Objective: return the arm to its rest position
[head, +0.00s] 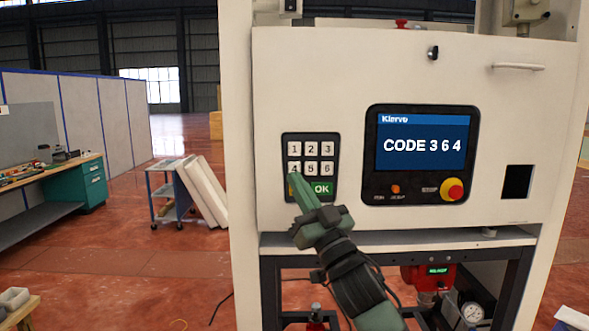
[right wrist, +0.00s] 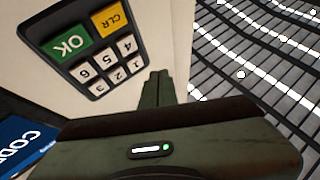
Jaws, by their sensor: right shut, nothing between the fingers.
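My right gripper (head: 297,180) is shut and empty, its green fingers pointing up in front of the lower left of the keypad (head: 311,145). In the head view the fingers cover most of the yellow key beside the green OK key (head: 321,189). In the right wrist view the closed fingers (right wrist: 158,82) are beside the keypad (right wrist: 90,50), over no key; the yellow CLR key (right wrist: 112,18) and OK key (right wrist: 70,43) show clear. The gap to the panel cannot be judged exactly. The screen (head: 426,142) reads CODE 3 6 4. My left gripper is not in view.
The white machine panel (head: 350,60) stands upright, with a red stop button (head: 452,189) and a dark square opening (head: 517,181). A ledge (head: 400,240) runs below it, with a gauge (head: 473,312) under that. Open floor, a cart (head: 166,190) and a workbench (head: 88,185) are at left.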

